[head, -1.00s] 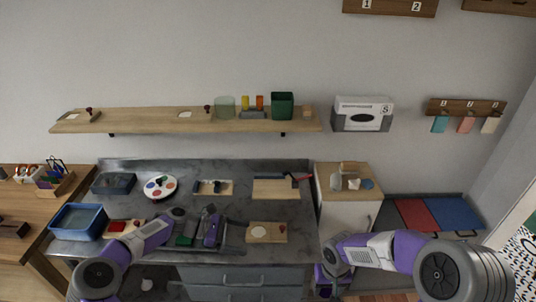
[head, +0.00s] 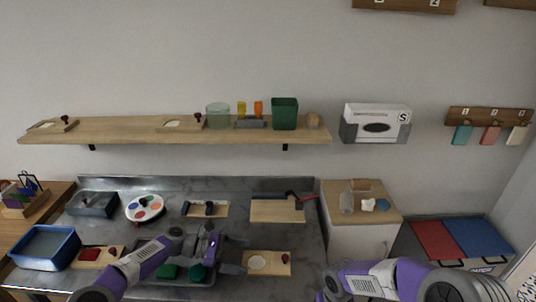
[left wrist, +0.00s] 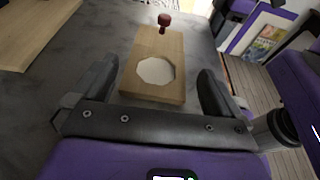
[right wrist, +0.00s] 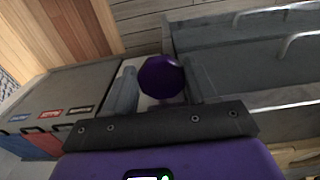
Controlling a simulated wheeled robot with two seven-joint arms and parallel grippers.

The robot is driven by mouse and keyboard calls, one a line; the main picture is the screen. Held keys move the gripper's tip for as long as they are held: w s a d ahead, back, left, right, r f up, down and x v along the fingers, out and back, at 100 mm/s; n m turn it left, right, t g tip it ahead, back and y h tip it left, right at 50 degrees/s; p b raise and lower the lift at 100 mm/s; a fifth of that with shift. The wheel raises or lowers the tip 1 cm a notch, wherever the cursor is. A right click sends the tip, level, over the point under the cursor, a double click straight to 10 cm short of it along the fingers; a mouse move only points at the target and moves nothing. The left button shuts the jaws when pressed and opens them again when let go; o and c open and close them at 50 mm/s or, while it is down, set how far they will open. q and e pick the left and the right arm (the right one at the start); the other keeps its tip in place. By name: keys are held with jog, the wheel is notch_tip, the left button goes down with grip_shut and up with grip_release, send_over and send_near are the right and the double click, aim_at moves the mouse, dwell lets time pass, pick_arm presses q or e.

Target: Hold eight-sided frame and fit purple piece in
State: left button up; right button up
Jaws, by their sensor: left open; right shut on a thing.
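The eight-sided frame is a light wooden board with a pale eight-sided opening and a dark red knob. It lies on the grey worktop in the head view (head: 282,268) and in the left wrist view (left wrist: 146,90). My left gripper (head: 233,256) is open just left of the frame. In the left wrist view its open fingers (left wrist: 157,74) stand to either side of the board, apart from it. The purple piece (right wrist: 161,77), dark and many-sided, is between the fingers of my shut right gripper (right wrist: 160,80). The right gripper is below the edge of the head view.
Other boards with knobs (head: 88,256) lie on the worktop. A blue bin (head: 45,262) and a round colour palette (head: 145,208) stand at left. A wooden board (head: 276,210) lies behind the frame. A white cabinet (head: 358,240) stands to the right. Grey drawers (right wrist: 250,50) are near the right gripper.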

aim_at(259, 263)
pick_arm(q)
jog(key=b+x, duration=0.1)
jog(key=x, duration=0.2)
jog(key=shift+a+f+b, duration=0.1)
jog(key=shift+f+b, duration=0.1)
jog(key=shift+b, duration=0.1)
pick_arm(e)
notch_tip(259, 263, down, 2)
jog(key=shift+f, duration=0.1)
pick_arm(q)
jog(key=x, duration=0.3)
jog(key=shift+r, duration=0.25)
pick_arm(e)
jog(key=shift+r, duration=0.25)
pick_arm(q)
jog(key=shift+p+x, duration=0.35)
jog(key=shift+x, duration=0.5)
jog(key=c, duration=0.5)
